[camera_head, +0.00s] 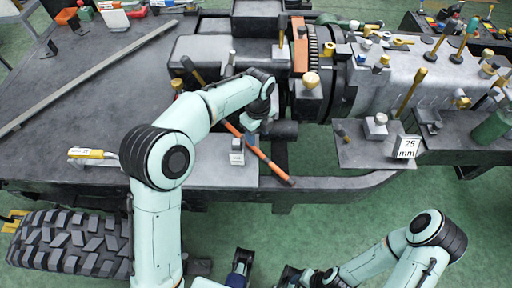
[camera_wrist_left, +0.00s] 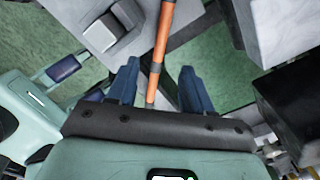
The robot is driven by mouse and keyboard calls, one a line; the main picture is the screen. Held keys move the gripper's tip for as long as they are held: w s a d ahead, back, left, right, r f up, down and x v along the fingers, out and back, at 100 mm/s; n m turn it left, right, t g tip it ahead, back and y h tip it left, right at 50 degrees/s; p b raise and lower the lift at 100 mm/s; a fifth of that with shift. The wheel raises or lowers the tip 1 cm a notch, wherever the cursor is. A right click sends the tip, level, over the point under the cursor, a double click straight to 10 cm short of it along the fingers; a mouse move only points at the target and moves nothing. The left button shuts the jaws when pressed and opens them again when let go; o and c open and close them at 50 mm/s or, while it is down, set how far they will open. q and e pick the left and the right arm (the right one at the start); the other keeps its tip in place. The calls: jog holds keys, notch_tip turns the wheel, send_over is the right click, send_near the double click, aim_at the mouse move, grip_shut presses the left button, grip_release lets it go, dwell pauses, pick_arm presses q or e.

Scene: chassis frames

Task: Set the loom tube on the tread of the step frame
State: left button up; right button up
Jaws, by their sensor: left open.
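The loom tube, an orange rod with a dark band (camera_head: 267,159), slants down to the right beside a grey plate edge in the head view. In the left wrist view the tube (camera_wrist_left: 162,45) runs between the fingers of my left gripper (camera_wrist_left: 156,85). The fingers stand apart, with gaps on both sides of the tube. In the head view the left gripper (camera_head: 250,122) is at the tube's upper end, partly hidden by its own wrist. My right gripper (camera_head: 242,264) is only partly visible at the bottom edge. I cannot tell which surface is the step frame's tread.
A small grey block (camera_head: 237,158) stands on the plate left of the tube. Another plate (camera_head: 350,155) at right carries a block and a "25 mm" cube (camera_head: 407,147). Machinery (camera_head: 335,70) crowds the back. A tyre (camera_head: 70,243) lies at lower left.

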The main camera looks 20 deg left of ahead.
pick_arm(q)
send_over(258, 151)
notch_tip(258, 151, down, 4)
jog(key=shift+a+f, duration=0.1)
jog(key=shift+d+f+b, duration=0.2)
jog(key=shift+f+b, duration=0.4)
jog(key=shift+f, duration=2.1)
grip_shut()
